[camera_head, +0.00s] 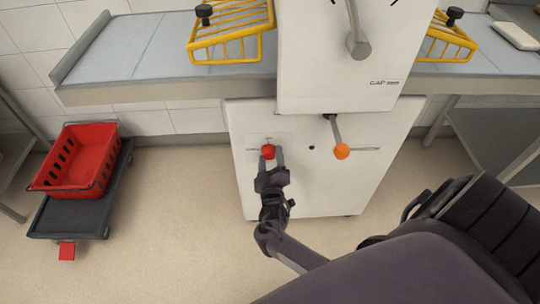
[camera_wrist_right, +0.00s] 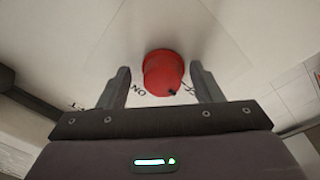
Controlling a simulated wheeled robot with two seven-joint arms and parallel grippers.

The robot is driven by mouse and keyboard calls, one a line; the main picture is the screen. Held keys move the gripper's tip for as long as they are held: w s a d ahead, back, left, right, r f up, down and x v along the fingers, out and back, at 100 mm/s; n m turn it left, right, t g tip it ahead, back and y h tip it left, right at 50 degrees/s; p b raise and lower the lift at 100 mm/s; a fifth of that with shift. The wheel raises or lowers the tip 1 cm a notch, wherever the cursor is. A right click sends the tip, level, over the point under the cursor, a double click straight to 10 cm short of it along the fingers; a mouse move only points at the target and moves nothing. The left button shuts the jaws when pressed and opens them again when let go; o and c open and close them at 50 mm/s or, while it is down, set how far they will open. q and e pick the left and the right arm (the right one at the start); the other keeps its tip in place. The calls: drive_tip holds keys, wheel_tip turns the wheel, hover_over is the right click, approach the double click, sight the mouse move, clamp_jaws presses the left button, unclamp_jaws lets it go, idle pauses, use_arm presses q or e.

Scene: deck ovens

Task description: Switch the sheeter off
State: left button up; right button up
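The sheeter (camera_head: 300,185) is a white machine with a grey conveyor (camera_head: 150,55) and yellow wire guards (camera_head: 228,30). A red knob (camera_head: 268,151) sits on its lower front panel, and the same red knob shows in the right wrist view (camera_wrist_right: 164,72). My right gripper (camera_head: 267,158) is at the knob, with its fingers apart, one on each side of it. In the right wrist view the gripper (camera_wrist_right: 160,75) shows gaps between both fingers and the knob. Upside-down lettering reading "ON" is beside the knob; other lettering is partly hidden. My left gripper is not in view.
A lever with an orange ball (camera_head: 341,151) and a small dark green dot (camera_head: 311,147) are right of the knob. A red crate (camera_head: 78,160) stands on a dark dolly (camera_head: 70,215) at left. The floor between dolly and machine is clear.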

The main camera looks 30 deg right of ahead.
drive_tip(key=shift+w+a, duration=0.1)
drive_tip(key=shift+a, duration=0.05)
drive_tip(key=shift+s+a, duration=0.2)
drive_tip(key=shift+s, duration=0.05)
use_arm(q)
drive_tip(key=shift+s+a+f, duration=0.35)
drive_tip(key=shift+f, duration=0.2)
use_arm(e)
drive_tip(key=v, duration=0.7)
drive_tip(key=shift+s, duration=0.15)
drive_tip(key=shift+d, duration=0.1)
